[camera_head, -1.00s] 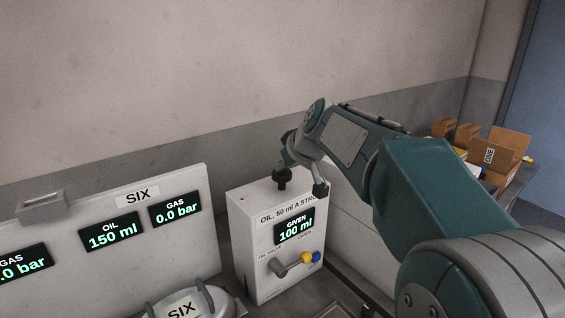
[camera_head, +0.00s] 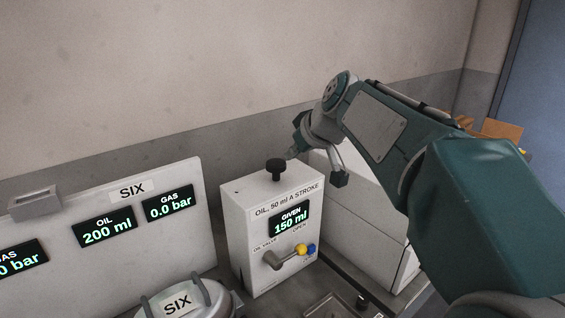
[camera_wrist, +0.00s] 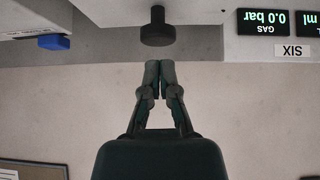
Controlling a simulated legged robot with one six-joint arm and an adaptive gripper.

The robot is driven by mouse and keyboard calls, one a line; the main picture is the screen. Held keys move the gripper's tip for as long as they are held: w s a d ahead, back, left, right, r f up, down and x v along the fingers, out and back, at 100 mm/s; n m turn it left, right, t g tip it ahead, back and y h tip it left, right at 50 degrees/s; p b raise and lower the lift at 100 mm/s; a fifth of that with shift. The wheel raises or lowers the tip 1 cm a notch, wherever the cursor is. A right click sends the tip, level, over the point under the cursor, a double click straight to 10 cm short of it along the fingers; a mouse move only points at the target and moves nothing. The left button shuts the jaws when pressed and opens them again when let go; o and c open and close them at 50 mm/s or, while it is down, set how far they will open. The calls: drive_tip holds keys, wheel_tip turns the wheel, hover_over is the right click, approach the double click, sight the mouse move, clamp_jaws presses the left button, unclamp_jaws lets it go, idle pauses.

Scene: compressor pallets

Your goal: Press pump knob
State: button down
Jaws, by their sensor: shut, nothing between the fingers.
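The black pump knob (camera_head: 276,168) stands up on top of the white oil box (camera_head: 250,225). Its display (camera_head: 290,218) reads GIVEN 150 ml. In the wrist view, which is upside down, my gripper (camera_wrist: 160,66) is shut and empty. Its tips point at the knob (camera_wrist: 157,28) with a small gap between them.
A white panel (camera_head: 60,265) marked SIX stands at left, reading OIL 200 ml and GAS 0.0 bar. A wall rises behind. Cardboard boxes (camera_head: 500,130) lie far right.

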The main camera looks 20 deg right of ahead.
drive_tip(key=shift+v, duration=1.75)
drive_tip(key=shift+w, duration=0.1)
drive_tip(key=s+a+f+m+g+h, duration=0.1)
drive_tip(key=s+f+m, duration=0.1)
drive_tip(key=s+f, duration=0.7)
drive_tip(key=s+a+f+m+g+h, duration=0.1)
drive_tip(key=s+a+f+m+h, duration=0.1)
drive_tip(key=s+f, duration=0.6)
drive_tip(key=s, duration=0.6)
drive_tip(key=shift+s+f+m+g, duration=0.3)
drive_tip(key=shift+s+f, duration=0.05)
drive_tip(key=shift+f, duration=0.05)
drive_tip(key=w+d+r+n+t+y, duration=0.2)
drive_tip(key=w+r+n+t+y, duration=0.1)
drive_tip(key=w+r, duration=2)
drive_tip(key=shift+w+d+n, duration=0.4)
drive_tip(key=shift+w+n, duration=0.2)
drive_tip(key=shift+n, duration=0.2)
